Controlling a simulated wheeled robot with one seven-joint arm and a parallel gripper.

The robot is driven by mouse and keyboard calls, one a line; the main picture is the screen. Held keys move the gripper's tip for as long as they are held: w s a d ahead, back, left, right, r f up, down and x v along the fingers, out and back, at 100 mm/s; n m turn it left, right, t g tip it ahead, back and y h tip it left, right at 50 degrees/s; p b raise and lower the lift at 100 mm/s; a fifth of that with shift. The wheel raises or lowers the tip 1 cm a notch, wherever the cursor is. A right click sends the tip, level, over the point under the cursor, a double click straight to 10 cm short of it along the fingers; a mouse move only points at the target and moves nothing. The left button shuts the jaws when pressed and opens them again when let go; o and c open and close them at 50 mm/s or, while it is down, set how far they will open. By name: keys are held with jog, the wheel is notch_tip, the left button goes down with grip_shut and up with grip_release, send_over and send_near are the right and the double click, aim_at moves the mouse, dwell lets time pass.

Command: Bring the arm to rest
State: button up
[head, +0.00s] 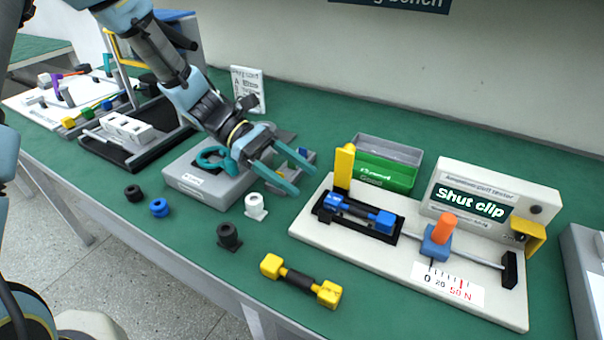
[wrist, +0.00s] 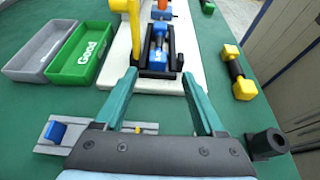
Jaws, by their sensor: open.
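My gripper (head: 285,180) is open and empty, its two teal fingers held above the bench left of the pull tester. In the wrist view the open fingers (wrist: 160,105) point toward the tester, with nothing between them. The pull tester (head: 470,275) is a white plate with a screen reading "Shut clip". A blue piece with a dark middle (head: 357,212) lies in its black holder, and the yellow upright clip (head: 344,167) stands at the holder's left end. My arm reaches in from the upper left.
A yellow dumbbell-shaped piece (head: 300,281) lies on the green bench (head: 390,315) in front. Black, blue and white small parts (head: 255,206) stand near the grey box (head: 205,185) under my arm. Green and grey bins (head: 385,165) sit behind the tester.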

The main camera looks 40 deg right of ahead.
jog(key=shift+w+a+r+p, duration=0.15)
jog(key=shift+w+r+p, duration=0.15)
jog(key=shift+w+r, duration=0.35)
jog(key=shift+r, duration=0.1)
